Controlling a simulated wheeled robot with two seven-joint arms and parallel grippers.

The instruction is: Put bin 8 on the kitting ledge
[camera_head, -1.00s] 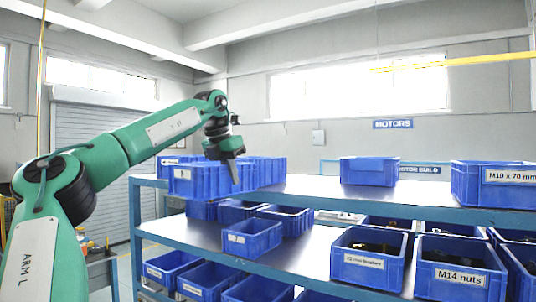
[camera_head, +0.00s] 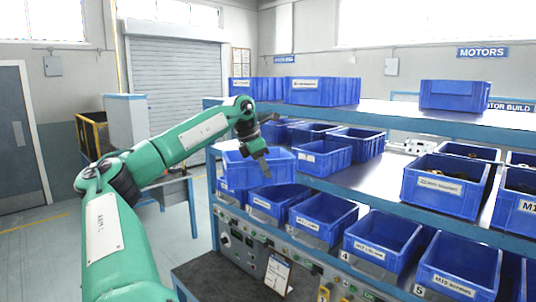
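My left gripper (camera_head: 262,163) is shut on the near wall of a blue bin (camera_head: 284,168), with a finger showing in front of that wall. The bin hangs at the left end of the shelving, about level with the middle shelf and below the top one. Its number is too small to read, so I cannot tell if it is bin 8. A dark flat surface (camera_head: 212,278) lies low in front of the rack; I cannot tell if it is the kitting ledge. My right gripper is not in view.
Blue bins (camera_head: 320,92) stand on the top shelf (camera_head: 385,112), with more bins (camera_head: 325,158) on the middle shelf. A lower row holds labelled bins (camera_head: 384,238) above numbered tags. A blue-framed bench (camera_head: 172,190) stands behind my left arm. Open floor lies at the left.

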